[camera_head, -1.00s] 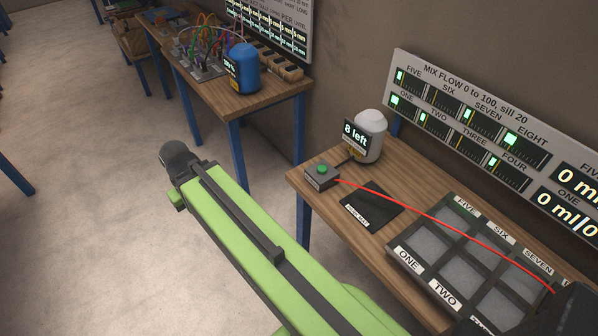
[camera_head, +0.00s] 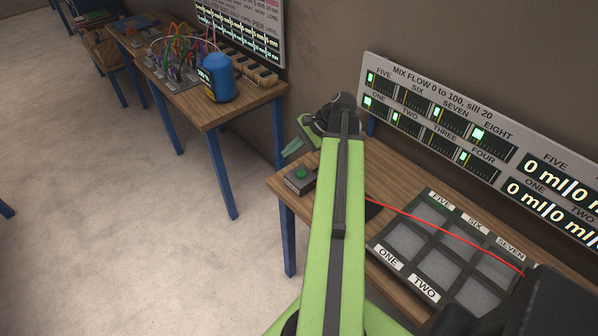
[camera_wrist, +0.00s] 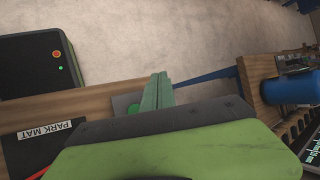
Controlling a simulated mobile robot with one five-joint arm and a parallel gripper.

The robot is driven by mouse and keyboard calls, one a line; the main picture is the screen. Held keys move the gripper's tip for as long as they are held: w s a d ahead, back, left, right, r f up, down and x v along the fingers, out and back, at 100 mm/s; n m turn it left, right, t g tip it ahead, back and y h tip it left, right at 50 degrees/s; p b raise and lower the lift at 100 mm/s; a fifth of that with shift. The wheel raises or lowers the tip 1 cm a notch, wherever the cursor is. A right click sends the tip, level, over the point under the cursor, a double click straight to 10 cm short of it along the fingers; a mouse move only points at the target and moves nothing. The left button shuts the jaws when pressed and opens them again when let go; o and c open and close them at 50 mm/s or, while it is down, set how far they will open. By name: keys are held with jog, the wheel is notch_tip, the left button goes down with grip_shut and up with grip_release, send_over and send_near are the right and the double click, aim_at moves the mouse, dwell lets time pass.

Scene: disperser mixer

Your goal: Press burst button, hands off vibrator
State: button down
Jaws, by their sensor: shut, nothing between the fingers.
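The grey button box (camera_head: 299,182) with its round green button (camera_head: 301,174) sits at the near left corner of the wooden table. My gripper (camera_head: 292,149) is shut and empty, above the table's left edge and just behind the box in the head view. In the wrist view my shut fingers (camera_wrist: 158,90) partly cover the green button (camera_wrist: 132,108), which shows just left of them. I cannot tell whether they touch it. Which object is the vibrator is not clear. My arm hides the white-topped container.
A black park mat (camera_wrist: 40,145) lies beside the box. A red line (camera_head: 450,233) runs over a compartment tray (camera_head: 375,251). A mix flow panel (camera_head: 440,75) stands behind. A blue container (camera_head: 217,77) stands on another table.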

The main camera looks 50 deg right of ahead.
jog(key=r+m+t, duration=0.1)
jog(key=r+m, duration=0.1)
send_over(304, 172)
jog(key=shift+f, duration=0.15)
jog(key=shift+f, duration=0.1)
notch_tip(304, 172, down, 9)
jog(key=b, duration=0.9)
dwell(1.2)
jog(key=shift+s+f, duration=0.1)
jog(key=shift+f, duration=0.15)
